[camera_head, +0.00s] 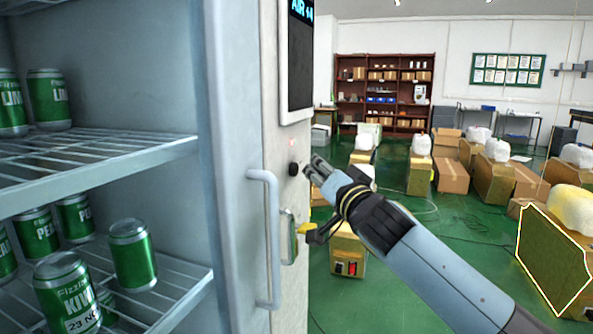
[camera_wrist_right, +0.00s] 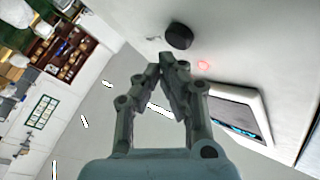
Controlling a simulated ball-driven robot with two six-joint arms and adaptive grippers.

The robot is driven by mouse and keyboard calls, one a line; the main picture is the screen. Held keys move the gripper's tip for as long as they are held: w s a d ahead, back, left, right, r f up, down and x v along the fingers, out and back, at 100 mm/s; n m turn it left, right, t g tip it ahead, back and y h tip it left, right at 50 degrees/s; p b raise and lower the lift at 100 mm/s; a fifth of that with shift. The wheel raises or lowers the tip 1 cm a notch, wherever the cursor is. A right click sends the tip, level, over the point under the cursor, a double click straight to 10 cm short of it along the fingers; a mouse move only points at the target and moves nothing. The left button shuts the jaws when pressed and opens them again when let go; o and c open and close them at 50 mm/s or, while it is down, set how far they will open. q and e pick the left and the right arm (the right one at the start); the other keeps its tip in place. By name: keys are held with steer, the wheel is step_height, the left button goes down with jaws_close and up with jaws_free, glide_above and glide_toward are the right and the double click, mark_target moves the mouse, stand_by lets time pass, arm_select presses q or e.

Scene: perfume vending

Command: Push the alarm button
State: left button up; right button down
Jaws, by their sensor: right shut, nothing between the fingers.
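A black round knob-like button (camera_head: 293,169) sticks out of the pale side panel of the fridge-like cabinet. In the right wrist view the black button (camera_wrist_right: 179,36) is just beyond my fingertips, with a faint red glowing mark (camera_wrist_right: 204,65) on the panel to its lower right. No label shows, so I cannot tell for sure which is the alarm button. My right gripper (camera_head: 314,166) is shut and empty, pointing at the panel just right of the black button. In the wrist view the right gripper (camera_wrist_right: 168,68) appears apart from it. My left gripper is not in view.
The open cabinet has wire shelves (camera_head: 110,150) with green cans (camera_head: 133,254). A vertical handle (camera_head: 270,240) and a yellow latch-like part (camera_head: 306,227) are below the button. A dark display (camera_head: 300,60) is above. Boxes (camera_head: 451,175) stand on the green floor to the right.

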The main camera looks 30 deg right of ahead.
steer(key=shift+w+a, duration=0.1)
steer(key=shift+w+a, duration=0.2)
steer(key=shift+w+a, duration=0.25)
steer(key=shift+w, duration=0.05)
stand_by(0.9)
steer(key=shift+s+d, duration=0.1)
steer(key=shift+s+d+b, duration=0.45)
steer(key=shift+s+b, duration=0.05)
stand_by(0.3)
